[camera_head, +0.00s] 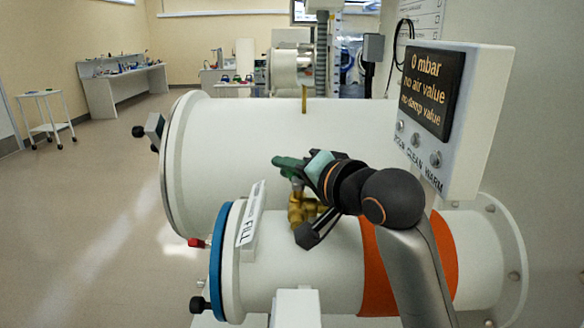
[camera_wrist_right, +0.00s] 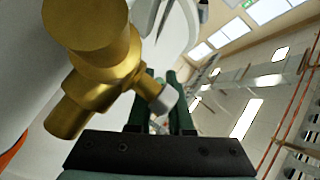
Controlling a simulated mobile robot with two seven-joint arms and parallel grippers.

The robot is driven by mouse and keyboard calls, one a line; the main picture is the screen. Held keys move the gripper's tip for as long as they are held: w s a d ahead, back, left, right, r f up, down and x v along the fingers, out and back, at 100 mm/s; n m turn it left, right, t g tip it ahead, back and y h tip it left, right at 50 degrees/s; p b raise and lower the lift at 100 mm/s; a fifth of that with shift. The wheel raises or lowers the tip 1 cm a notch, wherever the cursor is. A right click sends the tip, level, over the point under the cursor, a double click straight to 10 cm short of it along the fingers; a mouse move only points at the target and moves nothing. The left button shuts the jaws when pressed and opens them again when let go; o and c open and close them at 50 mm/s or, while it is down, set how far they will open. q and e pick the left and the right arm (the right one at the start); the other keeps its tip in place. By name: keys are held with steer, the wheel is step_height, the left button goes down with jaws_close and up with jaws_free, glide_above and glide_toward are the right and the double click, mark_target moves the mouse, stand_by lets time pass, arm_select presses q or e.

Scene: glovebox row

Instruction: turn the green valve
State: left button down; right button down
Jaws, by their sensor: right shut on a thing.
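The green valve handle (camera_head: 287,165) sits on a brass valve body (camera_head: 297,212) on top of the smaller white cylinder. My right gripper (camera_head: 302,168) reaches in from the right and is shut on the green handle. The gripper partly covers the handle, so its exact angle is hard to tell. In the right wrist view the brass body (camera_wrist_right: 105,65) fills the upper left, with a pale stem end (camera_wrist_right: 165,99) beside the dark green shapes between the jaws. There, handle and fingers are hard to separate. My left gripper is not in view.
A display panel (camera_head: 432,90) reading 0 mbar stands at the right, close to my right arm. The large white cylinder (camera_head: 250,125) lies behind the valve. A FILL label (camera_head: 250,228) is on the small cylinder's left end. Open floor (camera_head: 80,220) lies left.

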steer(key=shift+f, duration=0.1)
steer(key=c, duration=0.8)
jaws_free()
steer(key=shift+c, duration=0.2)
